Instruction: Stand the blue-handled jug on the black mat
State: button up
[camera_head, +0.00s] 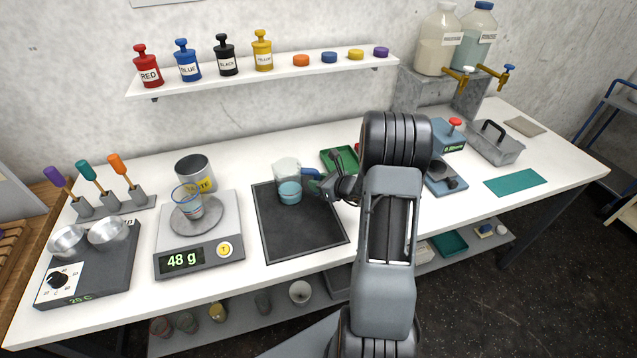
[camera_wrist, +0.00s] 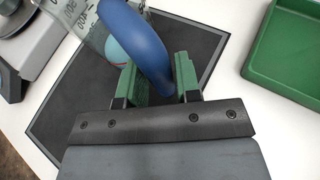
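The blue-handled jug (camera_head: 289,188) is clear and upright, with pale blue liquid in it. In the head view it is over the back part of the black mat (camera_head: 305,237); I cannot tell whether its base touches the mat. My gripper (camera_head: 322,185) reaches it from the right.
A scale (camera_head: 200,240) reading 48 g, with a small beaker, stands left of the mat, and a metal cup (camera_head: 194,172) stands behind it. A green tray (camera_wrist: 292,50) lies to the right. The front of the mat is bare.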

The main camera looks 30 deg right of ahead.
jog(key=o, duration=0.3)
